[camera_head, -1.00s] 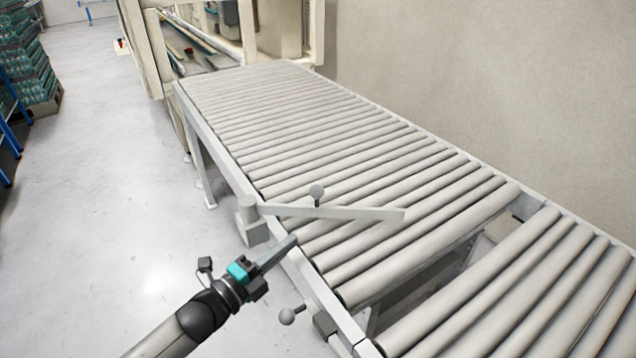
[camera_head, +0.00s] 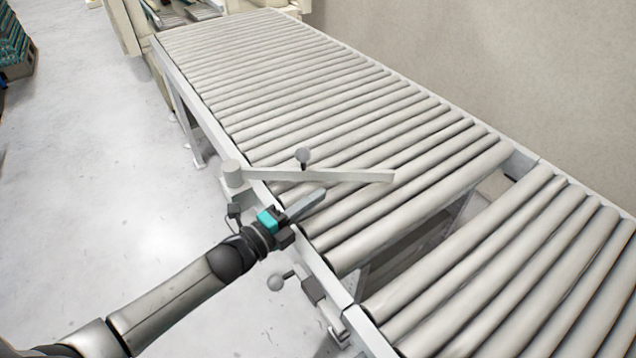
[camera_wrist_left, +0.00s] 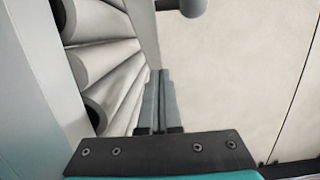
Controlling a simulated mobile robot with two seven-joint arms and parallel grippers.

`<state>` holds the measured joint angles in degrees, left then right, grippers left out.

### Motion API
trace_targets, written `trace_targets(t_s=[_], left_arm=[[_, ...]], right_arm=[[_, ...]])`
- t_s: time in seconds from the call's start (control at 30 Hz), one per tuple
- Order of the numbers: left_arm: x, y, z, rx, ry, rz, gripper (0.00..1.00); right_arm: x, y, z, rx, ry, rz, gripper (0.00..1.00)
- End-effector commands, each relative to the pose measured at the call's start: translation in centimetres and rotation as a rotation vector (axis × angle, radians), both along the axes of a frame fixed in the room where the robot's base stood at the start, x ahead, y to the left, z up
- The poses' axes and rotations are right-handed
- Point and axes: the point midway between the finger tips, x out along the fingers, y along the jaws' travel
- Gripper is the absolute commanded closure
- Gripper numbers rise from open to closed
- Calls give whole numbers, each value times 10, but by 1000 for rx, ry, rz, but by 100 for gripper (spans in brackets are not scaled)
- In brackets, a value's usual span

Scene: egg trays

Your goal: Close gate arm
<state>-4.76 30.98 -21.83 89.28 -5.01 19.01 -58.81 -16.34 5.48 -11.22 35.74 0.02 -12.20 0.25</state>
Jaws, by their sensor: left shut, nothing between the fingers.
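The gate arm (camera_head: 335,175) is a pale grey bar that reaches from a round pivot post (camera_head: 232,172) on the conveyor's near side out across the rollers. A grey ball knob (camera_head: 303,155) stands up from it. My left gripper (camera_head: 318,195) is shut and empty, just below the bar on the near side, over the conveyor's edge. In the left wrist view its fingers (camera_wrist_left: 158,98) are together, with the ball knob (camera_wrist_left: 193,7) at the top. I cannot tell whether the fingers touch the bar. My right gripper is not in view.
The roller conveyor (camera_head: 255,80) runs from the machine at the back toward the front right, with a gap before a second roller section (camera_head: 500,270). Another ball knob (camera_head: 275,282) sticks out from the near rail.

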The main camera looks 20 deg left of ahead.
Motion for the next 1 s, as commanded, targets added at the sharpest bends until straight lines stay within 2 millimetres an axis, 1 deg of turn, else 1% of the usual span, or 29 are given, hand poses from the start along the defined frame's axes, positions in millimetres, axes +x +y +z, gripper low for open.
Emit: trace_targets(t_s=[0.07, 0.2, 0.4, 0.57, 1.0], left_arm=[[12, -7, 0, -1, -3, 0, 100], [29, 0, -1, 3, -2, 0, 100], [44, 4, -1, 0, 0, 0, 100], [48, 6, 0, 1, 0, 0, 100], [51, 6, 0, 0, -1, 5, 100]], right_arm=[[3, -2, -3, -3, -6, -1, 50], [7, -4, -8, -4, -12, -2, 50], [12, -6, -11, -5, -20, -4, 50], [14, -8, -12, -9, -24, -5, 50], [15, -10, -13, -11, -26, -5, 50]])
